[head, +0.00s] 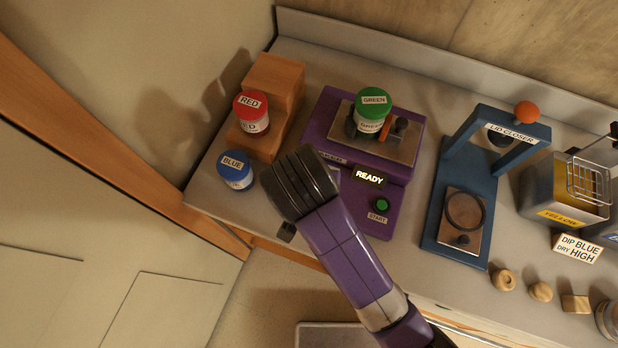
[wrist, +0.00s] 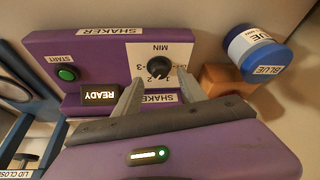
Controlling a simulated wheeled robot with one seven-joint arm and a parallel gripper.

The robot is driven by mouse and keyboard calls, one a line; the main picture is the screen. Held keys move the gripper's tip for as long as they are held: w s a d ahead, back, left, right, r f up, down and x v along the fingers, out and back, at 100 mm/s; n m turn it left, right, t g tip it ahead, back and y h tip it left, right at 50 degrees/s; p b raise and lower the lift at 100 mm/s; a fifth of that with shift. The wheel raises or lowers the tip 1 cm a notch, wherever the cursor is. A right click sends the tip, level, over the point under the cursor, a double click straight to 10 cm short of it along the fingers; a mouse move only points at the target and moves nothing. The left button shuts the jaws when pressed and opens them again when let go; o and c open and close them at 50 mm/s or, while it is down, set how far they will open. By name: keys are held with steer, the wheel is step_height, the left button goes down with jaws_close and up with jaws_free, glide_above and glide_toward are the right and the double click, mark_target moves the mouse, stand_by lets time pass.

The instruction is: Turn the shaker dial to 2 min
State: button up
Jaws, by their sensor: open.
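The purple shaker (head: 410,171) stands on the bench with a green-lidded can (head: 371,112) on its top plate. Its black dial (wrist: 160,68) sits on a white panel marked MIN, upside down in the wrist view. Small numbers, 3 among them, are printed around the dial; I cannot tell surely which one its mark points to. The READY display (wrist: 100,96) is lit, beside the green START button (wrist: 66,74). My gripper (wrist: 156,78) is open, its fingertips on either side of the dial in the picture; contact is unclear. In the head view my arm hides the dial.
A red-lidded can (head: 251,111) stands on a wooden step block (head: 272,87), and a blue-lidded can (head: 236,170) stands left of my gripper. The blue lid closer (head: 457,212) stands right of the shaker. A yellow dip tank (head: 562,200) is farther right.

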steer(key=shift+v, duration=2.25)
steer(key=shift+w, duration=0.15)
steer(key=w+a+r+n+t+y, duration=0.3)
steer(key=w+a+r+t+y, duration=0.2)
steer(key=w+r+t, duration=0.1)
steer(key=s+d+f+m+t+h+b, duration=0.15)
steer(key=s+d+t+b, duration=0.4)
steer(key=s+d, duration=0.95)
steer(key=s+d+f+h, duration=0.1)
steer(key=s+d+f, duration=0.2)
steer(key=s+d, duration=0.2)
steer(key=s+d+f+g+h+b, duration=0.1)
steer(key=s+d+f+h, duration=0.1)
steer(key=s+d, duration=0.4)
steer(key=shift+s+f, duration=0.45)
steer(key=shift+s, duration=0.6)
